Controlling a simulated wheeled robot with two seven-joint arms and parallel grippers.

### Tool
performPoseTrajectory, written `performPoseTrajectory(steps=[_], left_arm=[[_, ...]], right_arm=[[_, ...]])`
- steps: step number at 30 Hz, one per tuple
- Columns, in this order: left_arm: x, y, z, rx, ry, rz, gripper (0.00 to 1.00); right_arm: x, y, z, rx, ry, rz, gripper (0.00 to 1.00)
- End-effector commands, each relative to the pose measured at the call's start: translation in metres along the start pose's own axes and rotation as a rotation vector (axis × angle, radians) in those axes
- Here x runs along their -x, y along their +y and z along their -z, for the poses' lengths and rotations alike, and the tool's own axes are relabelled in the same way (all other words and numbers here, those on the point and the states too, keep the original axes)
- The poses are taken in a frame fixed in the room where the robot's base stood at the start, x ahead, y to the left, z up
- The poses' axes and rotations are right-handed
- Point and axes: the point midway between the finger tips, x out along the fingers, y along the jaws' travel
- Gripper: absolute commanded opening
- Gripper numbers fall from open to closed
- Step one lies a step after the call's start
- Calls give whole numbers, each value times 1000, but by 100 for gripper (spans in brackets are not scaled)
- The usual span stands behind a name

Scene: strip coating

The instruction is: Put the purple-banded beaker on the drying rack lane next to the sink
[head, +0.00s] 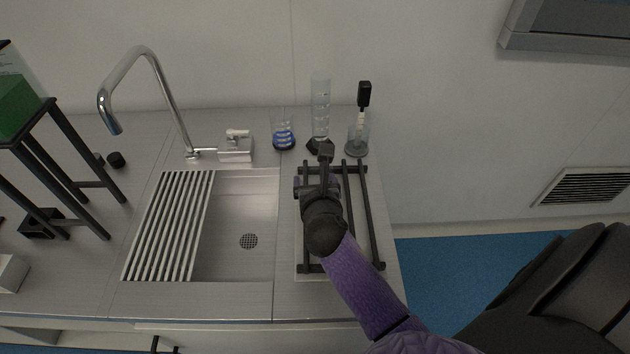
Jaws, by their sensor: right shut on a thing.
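The drying rack (362,205), a frame of dark bars, lies on the counter to the right of the sink (235,215). My right gripper (322,160) is over the left part of the rack, the side next to the sink. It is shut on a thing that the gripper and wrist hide. I see no purple band, so I cannot tell from this view what it holds or whether that touches the rack. A beaker with blue bands (283,137) stands behind the sink's back right corner, apart from the gripper. My left gripper is not in view.
A tall clear cylinder (320,100) and a glass with a black-topped brush (358,135) stand behind the rack. A tap (165,95) arches behind the sink, and slats (170,225) cover its left part. A dark-legged stand (75,160) is at the left.

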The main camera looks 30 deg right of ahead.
Motion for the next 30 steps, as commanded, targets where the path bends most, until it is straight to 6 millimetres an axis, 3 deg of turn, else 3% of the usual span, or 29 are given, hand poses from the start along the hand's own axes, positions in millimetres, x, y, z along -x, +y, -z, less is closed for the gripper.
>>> performPoseTrajectory(steps=[11, 12, 14, 23, 30], left_arm=[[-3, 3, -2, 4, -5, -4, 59], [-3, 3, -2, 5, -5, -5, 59], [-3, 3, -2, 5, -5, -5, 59], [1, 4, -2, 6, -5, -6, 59], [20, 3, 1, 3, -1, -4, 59]], right_arm=[[-2, 0, 4, 1, 0, 0, 17], [-2, 0, 5, 1, -1, 0, 88], [-2, 0, 4, 1, -1, 0, 100], [5, 0, 4, 1, 1, -1, 100], [52, 0, 1, 0, 1, -1, 100]])
